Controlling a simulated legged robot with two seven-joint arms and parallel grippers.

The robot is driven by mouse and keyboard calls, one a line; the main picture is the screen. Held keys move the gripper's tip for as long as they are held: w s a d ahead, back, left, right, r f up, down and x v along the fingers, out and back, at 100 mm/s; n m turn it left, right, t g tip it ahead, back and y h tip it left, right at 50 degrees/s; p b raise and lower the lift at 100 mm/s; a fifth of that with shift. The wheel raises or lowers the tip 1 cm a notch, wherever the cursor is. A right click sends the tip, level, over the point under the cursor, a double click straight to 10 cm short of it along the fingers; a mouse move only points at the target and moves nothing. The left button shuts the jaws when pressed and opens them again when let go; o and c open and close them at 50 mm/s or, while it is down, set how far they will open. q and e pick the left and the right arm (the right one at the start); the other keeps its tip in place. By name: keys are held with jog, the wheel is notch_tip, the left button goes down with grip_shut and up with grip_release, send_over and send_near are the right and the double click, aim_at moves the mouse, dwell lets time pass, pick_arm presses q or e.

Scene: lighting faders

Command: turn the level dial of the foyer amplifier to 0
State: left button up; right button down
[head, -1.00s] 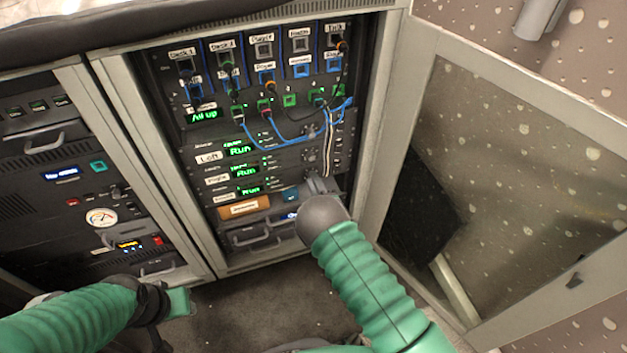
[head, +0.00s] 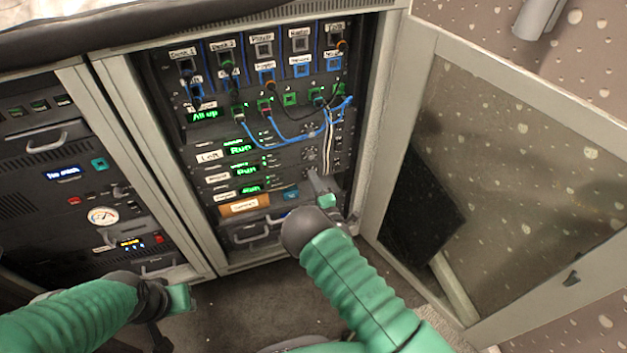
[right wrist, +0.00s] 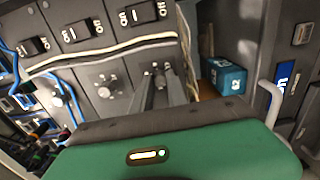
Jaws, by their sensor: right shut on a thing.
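The foyer amplifier (head: 252,188) is the lowest of three stacked units with green "Run" displays in the right rack; its small white label is blurred. Its level dial (right wrist: 156,72) shows in the right wrist view as the rightmost of three dials in a row. My right gripper (head: 313,174) reaches the right end of this unit. In the right wrist view its two fingers (right wrist: 165,82) are shut on the dial, one on each side. The fingers partly cover the dial, so its setting cannot be read. My left gripper (head: 160,338) hangs low at the left, away from the rack; its fingers are unclear.
Toggle switches (right wrist: 85,30) marked ON sit beside the dials. A white cable (right wrist: 100,50) runs between switches and dials. Blue patch cables (head: 275,140) hang above the amplifiers. An open rack door (head: 500,190) stands at the right. A teal box (right wrist: 225,76) lies close to the fingers.

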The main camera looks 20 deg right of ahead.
jog(key=shift+s+f, duration=0.15)
jog(key=shift+f, duration=0.2)
jog(key=c, duration=1.4)
grip_release()
jog(key=shift+o, duration=0.5)
jog(key=shift+r, duration=0.15)
jog(key=s+p, duration=0.6)
jog(key=s, duration=1)
jog(key=shift+s+d, duration=0.25)
jog(key=shift+s, duration=0.05)
